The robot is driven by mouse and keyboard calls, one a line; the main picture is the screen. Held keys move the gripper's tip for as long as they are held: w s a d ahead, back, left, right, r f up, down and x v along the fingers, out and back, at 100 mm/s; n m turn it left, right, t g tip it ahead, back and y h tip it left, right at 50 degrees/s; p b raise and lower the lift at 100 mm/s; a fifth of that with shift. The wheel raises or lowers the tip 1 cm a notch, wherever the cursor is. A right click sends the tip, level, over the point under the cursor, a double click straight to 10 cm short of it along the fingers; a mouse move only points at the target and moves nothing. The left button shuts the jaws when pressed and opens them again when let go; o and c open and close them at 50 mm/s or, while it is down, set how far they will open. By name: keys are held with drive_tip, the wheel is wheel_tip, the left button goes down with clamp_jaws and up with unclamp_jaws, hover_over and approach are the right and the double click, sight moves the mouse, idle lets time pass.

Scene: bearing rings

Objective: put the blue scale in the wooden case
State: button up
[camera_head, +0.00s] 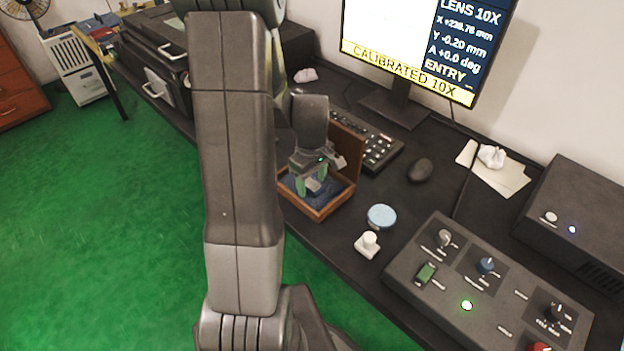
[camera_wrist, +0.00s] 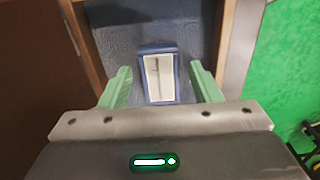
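The wooden case (camera_head: 313,207) stands open on the dark desk, with its lid raised at the back and a dark blue lining. Its wooden wall (camera_wrist: 87,45) also shows in the wrist view. The blue scale (camera_wrist: 158,74), a blue-framed rectangle with a pale face, lies inside the case on the lining. My gripper (camera_head: 314,190) is over the case, pointing down into it. In the wrist view the green fingers of my gripper (camera_wrist: 161,90) are apart, one on each side of the scale, with a gap to it on both sides.
A control panel (camera_head: 490,285) fills the desk's right front. The monitor (camera_head: 430,45) stands at the back.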

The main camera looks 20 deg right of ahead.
sight(312, 184)
drive_tip(key=shift+r, duration=0.15)
wheel_tip(312, 184, up, 12)
drive_tip(key=p, duration=0.1)
drive_tip(key=shift+p, duration=0.4)
idle(1.0)
